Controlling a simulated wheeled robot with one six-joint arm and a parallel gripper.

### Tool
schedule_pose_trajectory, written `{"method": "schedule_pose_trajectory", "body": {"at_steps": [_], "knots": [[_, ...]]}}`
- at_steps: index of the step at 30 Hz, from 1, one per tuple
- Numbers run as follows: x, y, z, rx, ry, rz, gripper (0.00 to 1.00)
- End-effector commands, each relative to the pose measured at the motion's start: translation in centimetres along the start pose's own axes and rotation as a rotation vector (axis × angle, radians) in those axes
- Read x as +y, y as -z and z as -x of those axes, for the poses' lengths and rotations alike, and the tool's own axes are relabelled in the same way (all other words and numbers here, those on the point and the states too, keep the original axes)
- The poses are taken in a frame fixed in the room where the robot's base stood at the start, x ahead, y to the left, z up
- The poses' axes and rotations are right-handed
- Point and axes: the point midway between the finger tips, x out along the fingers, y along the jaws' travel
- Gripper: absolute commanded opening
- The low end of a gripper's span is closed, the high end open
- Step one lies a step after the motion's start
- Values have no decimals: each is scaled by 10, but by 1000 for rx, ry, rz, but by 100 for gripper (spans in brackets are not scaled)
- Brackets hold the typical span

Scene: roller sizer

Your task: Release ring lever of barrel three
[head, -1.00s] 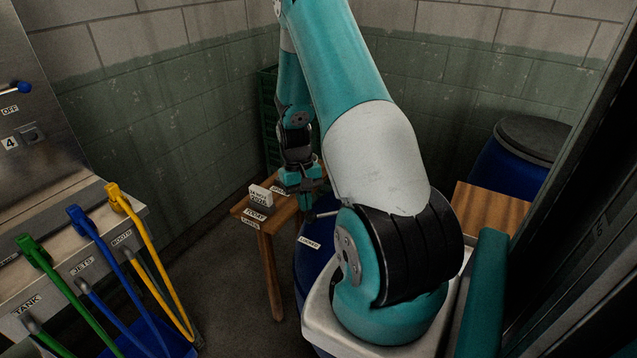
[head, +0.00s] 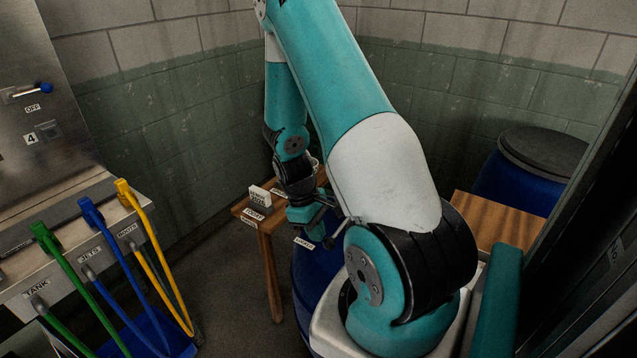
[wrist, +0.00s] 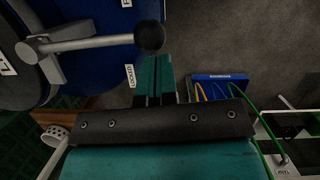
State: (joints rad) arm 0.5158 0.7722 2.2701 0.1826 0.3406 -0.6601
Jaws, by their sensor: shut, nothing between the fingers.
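A blue barrel (head: 312,285) stands right of centre in the head view, largely hidden behind my arm. A label reading LOCKED (wrist: 129,76) is beside the lever. My gripper (wrist: 153,60) is shut and empty, its tips close to the knob; I cannot tell if they touch. In the head view my gripper (head: 322,236) is low at the barrel's rim. The barrel's number is not readable.
A small wooden table (head: 264,232) with signs stands left of the barrel. Another blue barrel (head: 515,185) with a dark lid is at the back right, near a wooden surface (head: 490,218). Green, blue and yellow hose handles (head: 90,215) line the left panel. Open floor (head: 225,290) lies between.

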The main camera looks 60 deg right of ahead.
Motion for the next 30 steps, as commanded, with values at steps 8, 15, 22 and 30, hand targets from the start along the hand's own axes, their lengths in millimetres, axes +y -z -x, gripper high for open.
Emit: {"method": "schedule_pose_trajectory", "body": {"at_steps": [8, 15, 22, 30], "knots": [[1, -8, -2, -2, 3, -9, 0], [1, -11, -3, -6, 4, -11, 0], [0, -11, -4, -10, 5, -11, 0], [-2, 4, 8, -4, 2, -8, 0]]}}
